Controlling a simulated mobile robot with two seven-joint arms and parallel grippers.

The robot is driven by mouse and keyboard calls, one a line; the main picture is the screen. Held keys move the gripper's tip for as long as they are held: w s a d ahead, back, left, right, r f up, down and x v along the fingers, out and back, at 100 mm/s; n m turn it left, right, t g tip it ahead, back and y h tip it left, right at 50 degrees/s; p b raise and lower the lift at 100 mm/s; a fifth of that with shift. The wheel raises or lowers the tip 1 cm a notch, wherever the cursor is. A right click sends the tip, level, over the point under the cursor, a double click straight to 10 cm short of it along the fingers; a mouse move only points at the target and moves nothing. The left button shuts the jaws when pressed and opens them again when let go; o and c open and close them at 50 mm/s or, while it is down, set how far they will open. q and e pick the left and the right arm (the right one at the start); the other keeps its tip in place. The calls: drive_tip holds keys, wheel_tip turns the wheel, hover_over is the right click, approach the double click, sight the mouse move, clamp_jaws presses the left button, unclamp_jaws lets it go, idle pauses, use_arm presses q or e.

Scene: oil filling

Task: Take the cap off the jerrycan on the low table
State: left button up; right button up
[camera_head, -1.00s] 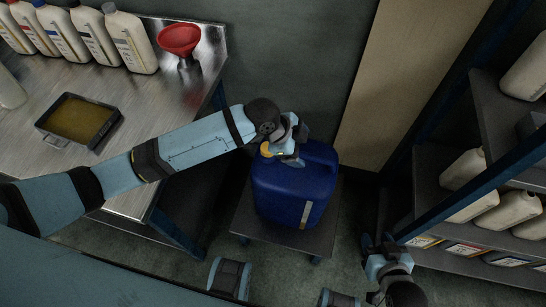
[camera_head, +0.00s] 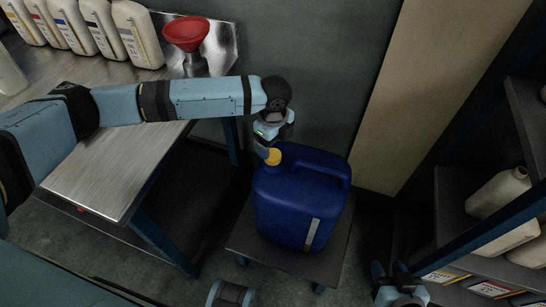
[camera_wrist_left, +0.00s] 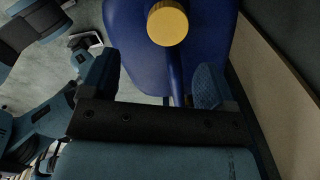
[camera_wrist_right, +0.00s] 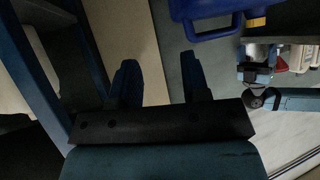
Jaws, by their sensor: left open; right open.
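The blue jerrycan (camera_head: 290,205) stands upright on the low table (camera_head: 262,252). Its yellow cap (camera_head: 273,157) is on its neck at the top left. My left gripper (camera_head: 266,147) is right at the cap from above and behind. In the left wrist view the jerrycan (camera_wrist_left: 208,55) and its cap (camera_wrist_left: 167,24) lie beyond my open left fingers (camera_wrist_left: 158,85), with nothing between the fingertips. My right gripper (camera_head: 392,272) is low at the right, open and empty. In the right wrist view its fingers (camera_wrist_right: 160,80) are apart, with the jerrycan (camera_wrist_right: 190,8) at the top edge.
A metal workbench (camera_head: 115,175) at the left holds several white bottles (camera_head: 137,35) and a red funnel (camera_head: 187,36). A shelf rack (camera_head: 460,215) with white containers (camera_head: 497,192) stands at the right. A beige panel (camera_head: 425,85) is behind the low table.

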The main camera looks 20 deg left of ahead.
sight(274, 156)
use_arm(q)
drive_tip(key=shift+w+a+f+b, duration=0.15)
drive_tip(key=shift+f+b, duration=0.15)
drive_tip(key=shift+f, duration=0.9)
drive_tip(key=shift+w+d+f+b, duration=0.15)
drive_tip(key=shift+f+b, duration=0.1)
drive_tip(key=shift+f, duration=0.9)
drive_tip(key=shift+w+a+f+b, duration=0.15)
drive_tip(key=shift+f+b, duration=0.15)
drive_tip(key=shift+f, duration=0.9)
drive_tip(key=c, duration=1)
